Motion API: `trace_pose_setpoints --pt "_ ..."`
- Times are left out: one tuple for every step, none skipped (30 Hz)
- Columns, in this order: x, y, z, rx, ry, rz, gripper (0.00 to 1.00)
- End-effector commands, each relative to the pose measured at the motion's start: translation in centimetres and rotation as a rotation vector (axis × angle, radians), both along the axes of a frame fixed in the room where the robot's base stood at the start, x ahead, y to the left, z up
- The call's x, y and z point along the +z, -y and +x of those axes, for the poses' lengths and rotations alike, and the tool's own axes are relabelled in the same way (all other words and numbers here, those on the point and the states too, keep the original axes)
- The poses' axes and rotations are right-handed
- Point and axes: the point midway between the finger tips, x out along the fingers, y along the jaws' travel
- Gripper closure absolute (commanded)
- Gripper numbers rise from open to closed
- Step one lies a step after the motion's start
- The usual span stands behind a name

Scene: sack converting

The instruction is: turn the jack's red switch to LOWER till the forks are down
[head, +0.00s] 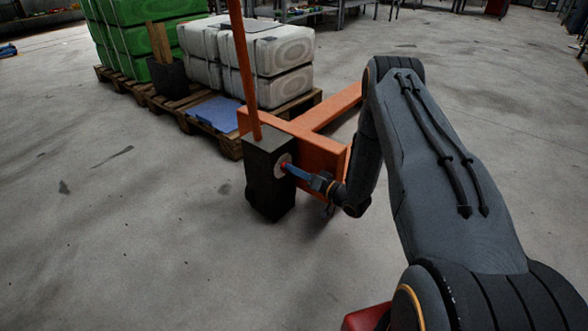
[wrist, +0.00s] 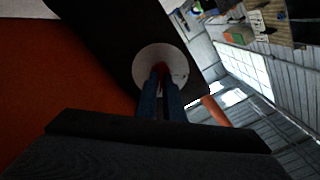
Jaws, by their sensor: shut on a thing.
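The orange pallet jack (head: 312,148) stands on the floor with its black pump housing (head: 267,178) at the near end. The red switch (head: 283,165) sits on a pale round dial on the housing's right side. My gripper (head: 288,168) reaches it from the right, its blue fingers shut on the switch. In the wrist view the dial (wrist: 180,62) is a white disc, and my gripper (wrist: 160,82) closes around the red switch (wrist: 160,70). The dial's lettering is too small to read. One fork (head: 335,106) shows; its height above the floor is hard to tell.
Wooden pallets (head: 228,142) behind the jack carry white sacks (head: 285,60) and green sacks (head: 150,30). A blue sheet (head: 216,112) lies on the near pallet. The jack's orange handle (head: 243,65) rises upright. The floor at left and in front is clear.

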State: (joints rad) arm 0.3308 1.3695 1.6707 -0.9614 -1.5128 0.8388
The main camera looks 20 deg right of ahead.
Motion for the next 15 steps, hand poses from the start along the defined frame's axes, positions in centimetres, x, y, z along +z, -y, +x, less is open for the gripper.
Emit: trace_pose_setpoints --pt "0.01 -0.03 -0.01 0.001 -0.008 0.009 1.00" --pt "0.00 -0.03 -0.01 0.001 -0.012 0.016 1.00" --pt "-0.01 -0.03 -0.01 0.001 -0.016 0.021 1.00" --pt "-0.03 -0.03 -0.01 0.001 -0.019 0.025 1.00" --pt "-0.03 -0.03 -0.01 0.001 -0.022 0.029 1.00" --pt "-0.04 -0.03 -0.01 0.001 -0.024 0.032 1.00" --pt "-0.06 -0.03 -0.01 0.001 -0.026 0.034 1.00" --pt "-0.06 -0.03 0.00 0.001 -0.027 0.036 1.00" --pt "-0.06 -0.03 0.00 0.001 -0.028 0.037 1.00" --pt "-0.06 -0.03 0.00 0.001 -0.028 0.038 1.00" --pt "-0.07 -0.03 0.00 0.001 -0.028 0.038 1.00" --pt "-0.07 -0.03 0.00 0.001 -0.028 0.038 1.00" --pt "-0.08 -0.03 0.01 0.001 -0.028 0.038 1.00" --pt "-0.08 -0.03 0.01 0.001 -0.028 0.038 1.00" --pt "-0.07 -0.03 0.00 0.001 -0.028 0.038 1.00"
